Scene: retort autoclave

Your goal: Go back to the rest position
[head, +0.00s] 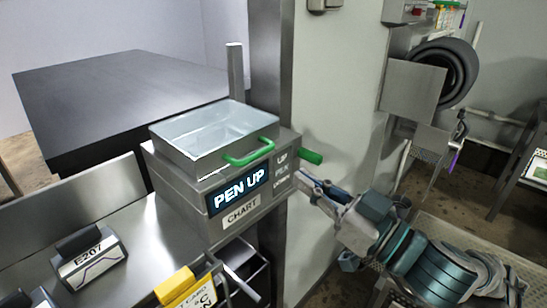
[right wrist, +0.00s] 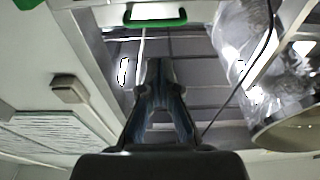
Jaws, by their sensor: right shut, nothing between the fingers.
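My right gripper (head: 312,188) is in the head view, beside the right side of a grey box labelled PEN UP (head: 240,192) and CHART. Its fingers are shut with nothing between them. It also shows in the right wrist view (right wrist: 155,70), with its fingertips together. A green lever (head: 311,156) sticks out of the box's right side just above the fingertips. I cannot tell whether the fingers touch the box. My left gripper is not in view.
A clear-lidded tray with a green handle (head: 249,152) sits on the box. An E207 holder (head: 90,262) and a yellow-topped card holder (head: 176,285) stand at the lower left. A dark table (head: 120,90) is behind. A hose roll (head: 446,72) hangs at the upper right.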

